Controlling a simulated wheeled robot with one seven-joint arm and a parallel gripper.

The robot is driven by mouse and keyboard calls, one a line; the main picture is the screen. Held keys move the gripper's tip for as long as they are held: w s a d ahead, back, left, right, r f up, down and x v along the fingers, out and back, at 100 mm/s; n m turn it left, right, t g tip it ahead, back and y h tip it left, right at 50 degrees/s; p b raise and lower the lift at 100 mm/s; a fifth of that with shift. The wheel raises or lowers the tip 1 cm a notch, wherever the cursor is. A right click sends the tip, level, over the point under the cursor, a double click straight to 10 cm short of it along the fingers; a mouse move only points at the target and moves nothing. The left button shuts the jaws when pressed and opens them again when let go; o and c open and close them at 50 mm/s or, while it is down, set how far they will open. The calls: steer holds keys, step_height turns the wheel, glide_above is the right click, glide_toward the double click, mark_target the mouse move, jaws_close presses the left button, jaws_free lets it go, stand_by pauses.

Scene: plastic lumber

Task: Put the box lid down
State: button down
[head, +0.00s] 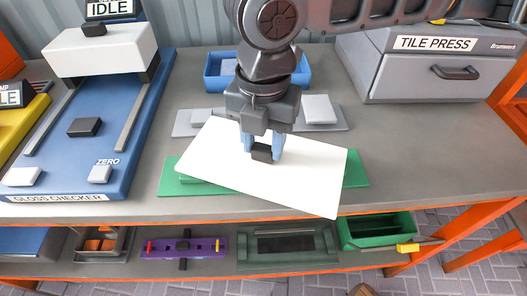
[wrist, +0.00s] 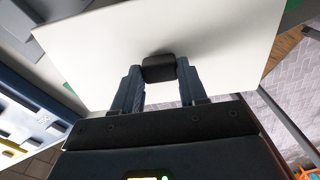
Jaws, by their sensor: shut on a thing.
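The box lid (head: 215,163) is a flat white panel with a small black knob (head: 262,153) on its top. My gripper (head: 264,150) is shut on the knob, with one blue finger on each side of it. The lid is turned askew above a green base (head: 170,180) on the bench; its front right corner reaches toward the front edge. I cannot tell whether the lid touches the green base. In the wrist view the lid (wrist: 220,35) fills the top, and its knob (wrist: 158,68) sits between the fingers. What lies under the lid is hidden.
The gloss checker (head: 130,100) stands at left and the tile press (head: 400,75) at back right. Behind the lid are a grey plate (head: 190,122) with pale tiles and a blue bin (head: 213,82). A lower shelf holds a purple fixture (head: 160,250) and a green bin (head: 370,235). The right bench top is clear.

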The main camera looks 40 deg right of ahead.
mark_target(264, 147)
steer(key=shift+f, duration=0.55)
steer(key=shift+f, duration=0.2)
steer(key=c, duration=0.6)
jaws_free()
steer(key=shift+r, duration=0.1)
step_height(264, 147, up, 12)
steer(key=shift+p, duration=0.35)
steer(key=shift+r, duration=0.1)
